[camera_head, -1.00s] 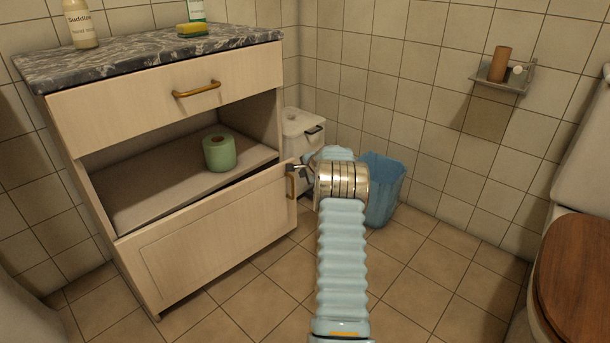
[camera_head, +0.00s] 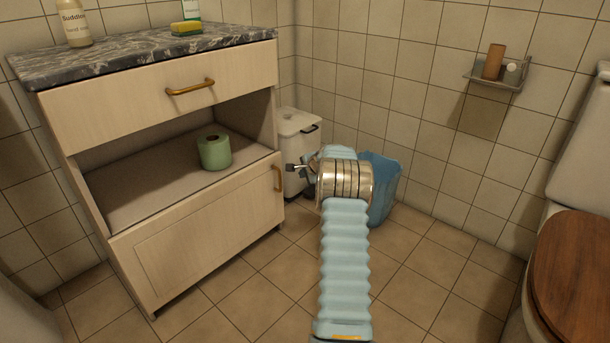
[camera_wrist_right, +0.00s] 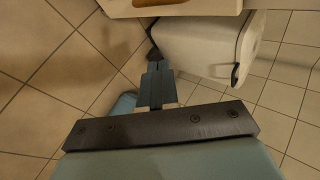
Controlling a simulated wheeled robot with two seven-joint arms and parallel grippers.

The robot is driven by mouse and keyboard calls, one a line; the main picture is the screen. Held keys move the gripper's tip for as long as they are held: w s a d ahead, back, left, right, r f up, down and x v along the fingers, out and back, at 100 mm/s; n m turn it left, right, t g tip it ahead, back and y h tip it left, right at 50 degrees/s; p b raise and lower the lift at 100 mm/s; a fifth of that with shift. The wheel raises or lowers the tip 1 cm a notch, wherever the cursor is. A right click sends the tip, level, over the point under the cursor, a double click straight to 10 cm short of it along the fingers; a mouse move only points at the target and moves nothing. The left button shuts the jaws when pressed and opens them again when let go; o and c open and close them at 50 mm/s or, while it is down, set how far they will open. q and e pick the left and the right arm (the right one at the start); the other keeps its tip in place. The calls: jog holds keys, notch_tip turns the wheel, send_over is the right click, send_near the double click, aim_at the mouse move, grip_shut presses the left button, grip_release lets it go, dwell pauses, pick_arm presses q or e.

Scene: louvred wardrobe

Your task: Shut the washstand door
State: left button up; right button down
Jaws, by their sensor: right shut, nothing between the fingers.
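The washstand (camera_head: 160,113) stands at the left in the head view. Its lower door (camera_head: 205,228) lies flush, or nearly so, with the cabinet front; I cannot tell a small gap. The brass door handle (camera_head: 278,178) is upright near the door's right edge. My right gripper (camera_head: 291,168) is shut and empty, just right of the handle and apart from it. In the right wrist view the gripper (camera_wrist_right: 153,55) points at the pale door edge (camera_wrist_right: 190,8) at the top. My left gripper is not in view.
A white lidded bin (camera_head: 297,128) stands just behind the gripper, and a blue basket (camera_head: 385,185) is right of it. A green paper roll (camera_head: 214,151) sits in the open shelf above the door. The toilet (camera_head: 570,230) is at the right. The floor before the washstand is clear.

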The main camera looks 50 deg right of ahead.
jog(key=s+r+p, duration=0.1)
jog(key=s+r, duration=0.5)
jog(key=s, duration=0.1)
jog(key=shift+s+a+r, duration=0.3)
jog(key=shift+a+r, duration=0.1)
